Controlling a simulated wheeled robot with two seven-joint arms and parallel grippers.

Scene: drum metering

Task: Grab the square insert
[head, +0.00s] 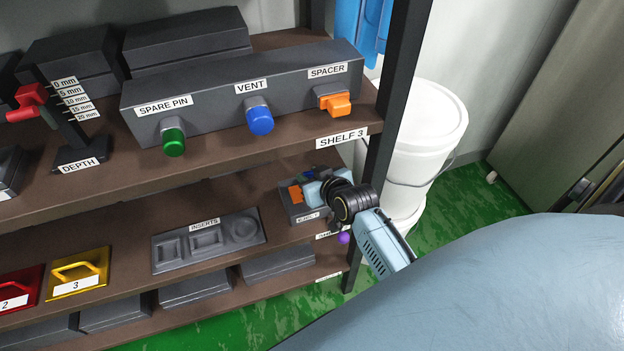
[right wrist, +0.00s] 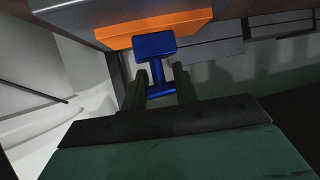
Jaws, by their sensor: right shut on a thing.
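My right gripper (right wrist: 160,90) has its two dark fingers on either side of the stem of a blue piece with a square end (right wrist: 154,45). It is shut on this blue piece, just below an orange block (right wrist: 115,38). In the head view my right gripper (head: 318,190) is at the small grey box (head: 303,213) on the lower shelf, its fingertips mostly hidden. An orange part (head: 295,193) shows on that box. The grey tray labelled INSERTS (head: 160,258) has square and round recesses that look empty. My left gripper is out of view.
The upper shelf board (head: 230,148) overhangs the box and my right gripper. A dark shelf post (head: 378,175) and a white bucket (head: 425,135) stand close by. A purple knob (head: 344,238) is below my wrist. Yellow (head: 92,283) and red (head: 20,275) plates lie at left.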

